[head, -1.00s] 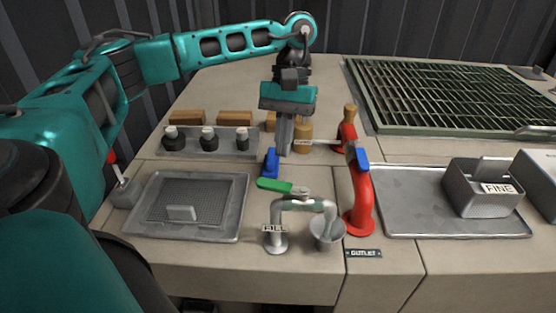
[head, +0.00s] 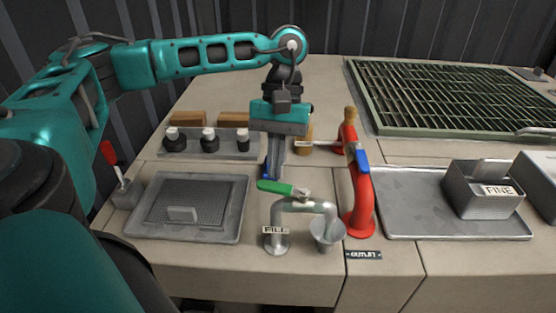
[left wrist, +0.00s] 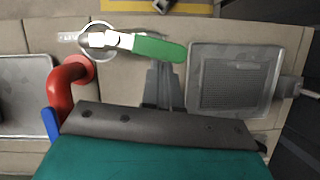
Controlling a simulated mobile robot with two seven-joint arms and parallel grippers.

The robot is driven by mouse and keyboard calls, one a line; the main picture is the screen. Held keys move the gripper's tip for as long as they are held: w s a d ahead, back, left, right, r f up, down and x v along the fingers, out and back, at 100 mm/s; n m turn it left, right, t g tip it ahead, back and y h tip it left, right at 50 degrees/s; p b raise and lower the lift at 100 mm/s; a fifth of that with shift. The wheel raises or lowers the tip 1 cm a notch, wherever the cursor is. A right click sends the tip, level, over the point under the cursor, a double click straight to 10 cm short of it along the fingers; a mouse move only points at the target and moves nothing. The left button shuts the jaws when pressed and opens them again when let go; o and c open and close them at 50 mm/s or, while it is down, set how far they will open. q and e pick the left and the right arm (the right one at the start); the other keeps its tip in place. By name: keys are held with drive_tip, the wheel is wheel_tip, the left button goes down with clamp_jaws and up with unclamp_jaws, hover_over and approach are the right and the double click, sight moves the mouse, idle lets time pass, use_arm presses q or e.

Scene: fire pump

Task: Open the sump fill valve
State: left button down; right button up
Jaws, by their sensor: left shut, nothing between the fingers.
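The fill valve has a green lever handle (head: 282,188) on top of a bent grey pipe (head: 276,220) that bears a FILL label (head: 275,230). My left gripper (head: 273,177) points down just behind the handle, shut and empty. In the left wrist view the shut fingers (left wrist: 163,88) are close to the green handle (left wrist: 160,49); I cannot tell whether they touch it. My right gripper is not in view.
A red outlet pipe (head: 361,200) with a blue handle (head: 362,158) stands right of the fill pipe. A mesh tray (head: 240,210) lies left, a tray of dark bottles (head: 225,146) behind it. A red-handled lever (head: 108,154) is at far left. A FINE basket (head: 484,196) sits right.

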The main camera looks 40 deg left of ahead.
use_arm(q)
drive_tip(key=shift+s+f+n+h+b, duration=0.25)
drive_tip(key=shift+s+n+b, duration=0.2)
drive_tip(key=shift+n, duration=0.25)
drive_tip(key=shift+s+r+n+t, duration=0.2)
drive_tip(key=shift+n+t, duration=0.1)
drive_tip(key=shift+n, duration=0.1)
